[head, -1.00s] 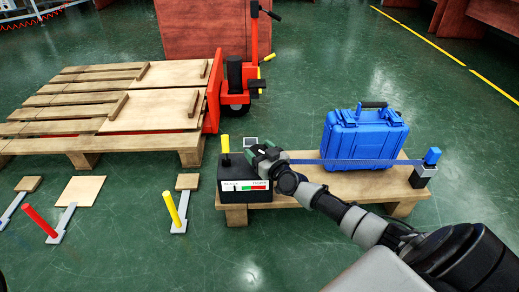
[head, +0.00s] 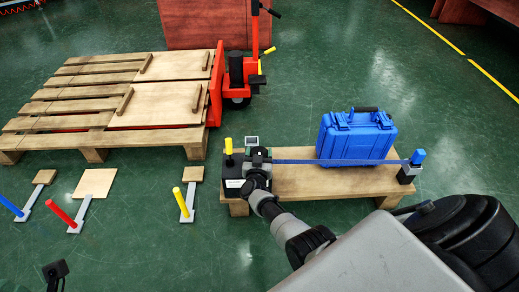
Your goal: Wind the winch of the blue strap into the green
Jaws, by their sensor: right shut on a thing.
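The black winch box (head: 231,170) stands at the left end of a low wooden platform, with a yellow upright handle (head: 228,146) on top. A taut blue strap (head: 290,161) runs from it across the front of a blue case to a post with a blue top (head: 418,157). My right gripper (head: 257,163) is shut at the winch's right part; the exact part gripped is hidden. It covers the coloured part of the gauge, leaving a white label (head: 235,184) in view. A dark tip (head: 55,270) at lower left may be my left gripper; its jaws are unclear.
The blue case (head: 352,138) sits on the platform (head: 330,184). Blue, red and yellow levers (head: 187,203) stand on the floor at left. A large pallet (head: 90,138) and red pallet jack (head: 237,80) are behind. Green floor is clear at right.

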